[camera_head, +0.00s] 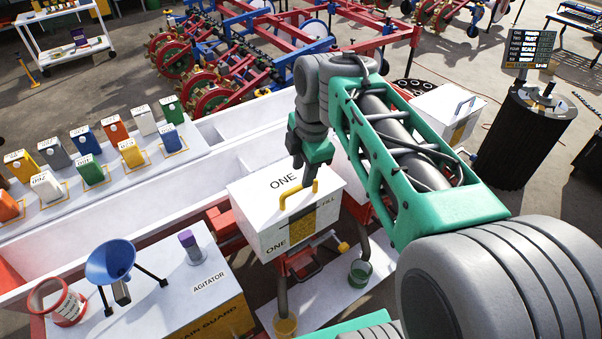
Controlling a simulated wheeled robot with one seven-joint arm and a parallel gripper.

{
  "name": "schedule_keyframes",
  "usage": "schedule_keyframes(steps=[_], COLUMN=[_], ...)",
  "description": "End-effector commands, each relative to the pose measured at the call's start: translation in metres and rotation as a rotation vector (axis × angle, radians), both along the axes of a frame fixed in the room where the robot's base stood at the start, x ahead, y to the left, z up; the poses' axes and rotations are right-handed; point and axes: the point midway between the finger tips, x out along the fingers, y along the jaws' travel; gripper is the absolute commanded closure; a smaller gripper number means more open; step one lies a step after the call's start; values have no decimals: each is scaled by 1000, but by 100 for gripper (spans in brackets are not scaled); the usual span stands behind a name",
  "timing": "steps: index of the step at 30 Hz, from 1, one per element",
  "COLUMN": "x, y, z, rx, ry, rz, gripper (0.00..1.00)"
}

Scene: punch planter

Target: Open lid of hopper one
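Hopper one (255,215) is a white box marked "ONE", in the middle of the head view. Its white lid (250,190) lies shut on top and carries a yellow bar handle (284,200). My gripper (304,176), dark grey and green, points down over the back right of the lid, close to the upper end of the handle. I cannot tell whether it touches the handle. The fingertips are small and partly hidden, so their opening is unclear.
A second white hopper (440,108) with a grey handle stands behind my arm. A blue funnel (109,260) on a tripod, a red bucket (62,303) and a purple-topped cylinder (190,247) stand at the front left. Colored boxes line the left bench. A green bucket (360,273) sits below the hopper.

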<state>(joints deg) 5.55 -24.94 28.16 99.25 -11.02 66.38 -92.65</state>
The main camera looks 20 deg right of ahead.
Motion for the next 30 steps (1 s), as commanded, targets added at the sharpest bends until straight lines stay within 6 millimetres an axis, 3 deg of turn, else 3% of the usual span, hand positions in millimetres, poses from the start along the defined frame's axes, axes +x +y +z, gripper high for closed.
schedule_keyframes(steps=[5, 18, 26, 30], x=[11, 23, 24, 24], y=[-3, 2, 2, 2], z=[4, -64, -69, -69], rx=[-31, -32, -32, -32], ry=[1, -1, -3, -3], rz=[175, 176, 175, 175], gripper=[64, 64, 64, 74])
